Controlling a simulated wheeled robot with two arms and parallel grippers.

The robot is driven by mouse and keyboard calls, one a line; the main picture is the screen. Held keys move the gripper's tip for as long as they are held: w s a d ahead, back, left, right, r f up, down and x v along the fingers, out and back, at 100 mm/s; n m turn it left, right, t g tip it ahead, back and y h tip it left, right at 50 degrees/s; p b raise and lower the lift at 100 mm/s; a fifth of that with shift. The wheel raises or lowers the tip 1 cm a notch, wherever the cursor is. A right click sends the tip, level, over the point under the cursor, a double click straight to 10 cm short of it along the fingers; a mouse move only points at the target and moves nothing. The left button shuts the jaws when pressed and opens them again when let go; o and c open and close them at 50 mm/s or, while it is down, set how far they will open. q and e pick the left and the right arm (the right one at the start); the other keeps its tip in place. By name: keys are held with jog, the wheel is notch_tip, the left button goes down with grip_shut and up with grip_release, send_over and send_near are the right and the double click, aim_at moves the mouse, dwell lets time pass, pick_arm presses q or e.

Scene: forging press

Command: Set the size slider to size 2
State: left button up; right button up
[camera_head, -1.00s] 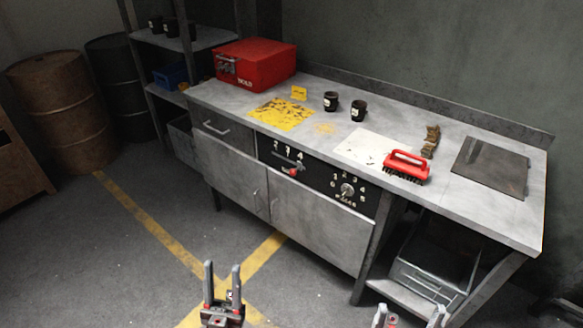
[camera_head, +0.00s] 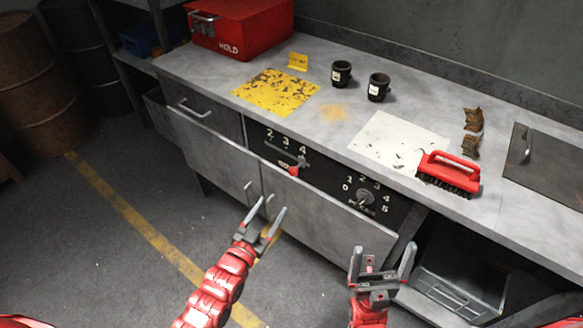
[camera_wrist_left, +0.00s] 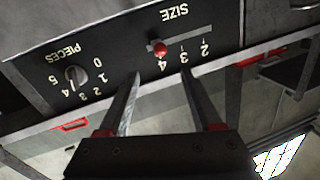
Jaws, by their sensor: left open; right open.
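The size slider (camera_head: 293,171) has a red knob on a horizontal slot in the black front panel, under the numbers 2, 3 and 4. In the left wrist view, which is upside down, the red knob (camera_wrist_left: 160,48) sits at the 4 end of the slot. My left gripper (camera_head: 270,206) is open and empty, in front of the cabinet doors and below the slider. In the left wrist view its fingers (camera_wrist_left: 161,76) point towards the panel, apart from the knob. My right gripper (camera_head: 384,252) is open and empty, below the bench's right part.
A PIECES dial (camera_head: 366,197) numbered 0 to 5 sits right of the slider. On the bench are a red brush (camera_head: 450,172), two black cups (camera_head: 341,73), a yellow plate (camera_head: 277,92), a white sheet (camera_head: 398,138) and a red HOLD box (camera_head: 238,28). An open bay (camera_head: 465,265) lies lower right.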

aim_at(291, 175)
pick_arm(q)
jog(key=x, duration=1.5)
grip_shut()
dwell(0.9)
